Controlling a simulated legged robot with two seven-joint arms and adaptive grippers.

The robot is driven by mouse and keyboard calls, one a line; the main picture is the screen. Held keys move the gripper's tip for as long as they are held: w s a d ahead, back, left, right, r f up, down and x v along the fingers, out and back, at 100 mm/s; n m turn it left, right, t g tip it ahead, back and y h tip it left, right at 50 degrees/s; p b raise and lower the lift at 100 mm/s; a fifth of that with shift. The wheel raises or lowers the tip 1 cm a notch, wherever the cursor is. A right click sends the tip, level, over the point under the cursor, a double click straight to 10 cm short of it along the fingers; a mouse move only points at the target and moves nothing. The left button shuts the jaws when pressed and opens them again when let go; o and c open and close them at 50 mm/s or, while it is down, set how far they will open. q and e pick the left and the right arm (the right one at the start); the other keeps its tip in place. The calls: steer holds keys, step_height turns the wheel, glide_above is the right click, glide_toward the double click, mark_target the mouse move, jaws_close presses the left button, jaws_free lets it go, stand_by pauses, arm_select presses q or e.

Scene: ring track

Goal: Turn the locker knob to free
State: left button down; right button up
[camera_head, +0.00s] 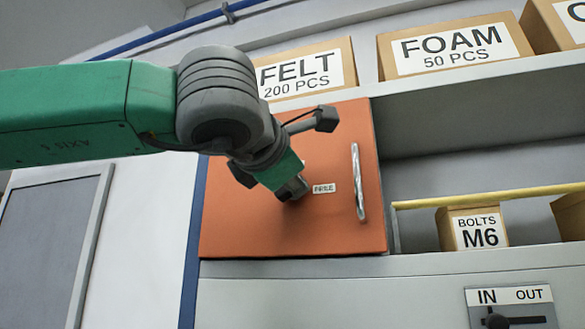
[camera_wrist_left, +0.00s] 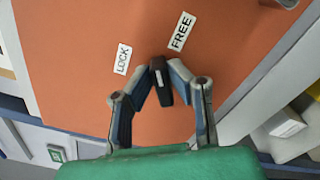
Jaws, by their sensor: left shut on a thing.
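The orange locker door (camera_head: 345,225) is closed and fills the middle of the head view. In the left wrist view a dark knob (camera_wrist_left: 161,82) stands on the door (camera_wrist_left: 80,40). My left gripper (camera_wrist_left: 160,72) is shut on the knob, with one finger on each side. A LOCK label (camera_wrist_left: 122,60) is to the knob's upper left and a FREE label (camera_wrist_left: 180,31) to its upper right. The knob's upper end lies between the two labels. In the head view my left gripper (camera_head: 294,188) hides most of the knob, beside the FREE label (camera_head: 324,188). My right gripper is not in view.
A metal handle (camera_head: 360,183) stands out on the door's right side. FELT (camera_head: 305,72) and FOAM (camera_head: 450,50) boxes sit on the shelf above. An M6 bolts box (camera_head: 474,228) and a yellow rail (camera_head: 490,196) are at right. An IN/OUT switch (camera_head: 512,308) is below.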

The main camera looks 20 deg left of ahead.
arm_select(q)
steer(key=shift+d+f+m+p, duration=0.15)
steer(key=shift+m+p, duration=0.4)
steer(key=shift+m, duration=0.55)
steer(key=shift+a+f+m+p, duration=0.15)
steer(key=shift+m+p, duration=0.4)
steer(key=shift+m, duration=0.55)
steer(key=shift+d+f+m+p, duration=0.1)
steer(key=shift+f+m+p, duration=0.15)
steer(key=shift+m+p, duration=0.6)
steer(key=shift+w+m, duration=0.1)
steer(key=shift+m, duration=0.35)
steer(key=c, duration=1.5)
jaws_free()
steer(key=shift+c, duration=0.2)
steer(key=shift+w, duration=0.25)
steer(key=s, duration=1.1)
steer(key=shift+s+a, duration=0.3)
steer(key=shift+s, duration=0.1)
